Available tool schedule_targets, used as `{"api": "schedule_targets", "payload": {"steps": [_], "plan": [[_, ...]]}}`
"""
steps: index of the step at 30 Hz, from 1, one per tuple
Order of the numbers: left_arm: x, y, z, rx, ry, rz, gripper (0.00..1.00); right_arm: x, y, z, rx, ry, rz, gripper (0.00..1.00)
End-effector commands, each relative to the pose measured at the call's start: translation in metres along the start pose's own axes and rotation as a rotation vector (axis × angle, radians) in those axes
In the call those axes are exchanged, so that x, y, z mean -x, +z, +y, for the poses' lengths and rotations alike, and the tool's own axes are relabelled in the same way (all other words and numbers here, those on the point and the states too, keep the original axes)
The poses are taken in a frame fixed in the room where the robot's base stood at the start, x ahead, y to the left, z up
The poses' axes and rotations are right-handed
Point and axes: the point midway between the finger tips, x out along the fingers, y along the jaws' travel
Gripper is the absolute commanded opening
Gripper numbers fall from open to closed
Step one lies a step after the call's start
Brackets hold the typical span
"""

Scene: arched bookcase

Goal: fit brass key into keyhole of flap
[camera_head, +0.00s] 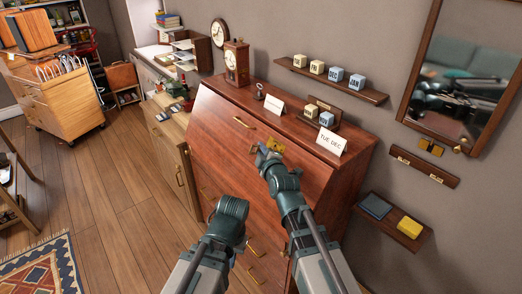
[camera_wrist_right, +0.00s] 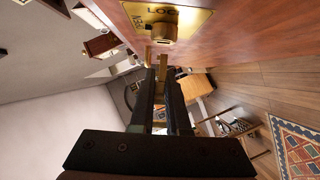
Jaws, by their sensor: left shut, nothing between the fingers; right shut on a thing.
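The wooden flap (camera_head: 232,120) is the sloping front of the reddish-brown desk. My right gripper (camera_head: 263,152) is at the plate, shut on the brass key (camera_wrist_right: 163,60). Only a little brass shows beyond the dark fingers, close to the boss; I cannot tell whether the key is in the keyhole. My left gripper (camera_head: 232,208) is shut and empty, lower, in front of the drawers.
Two white cards (camera_head: 332,144), a small clock (camera_head: 236,62) and a block stand (camera_head: 320,112) stand on the desk top. A wall shelf (camera_head: 335,80) with several blocks and a mirror (camera_head: 468,70) are behind. The wooden floor (camera_head: 110,190) at left is clear.

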Motion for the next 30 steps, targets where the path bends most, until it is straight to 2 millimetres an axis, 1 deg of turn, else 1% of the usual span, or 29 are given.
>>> {"api": "schedule_targets", "payload": {"steps": [8,30], "plan": [[0.000,0.000,0.000,0.000,0.000,0.000,0.00,0.000,0.000,0.000,0.000,0.000,0.000,0.00],[-0.008,-0.001,0.001,0.000,0.000,0.000,0.00,-0.008,0.016,-0.001,-0.001,-0.001,-0.001,0.00]]}}
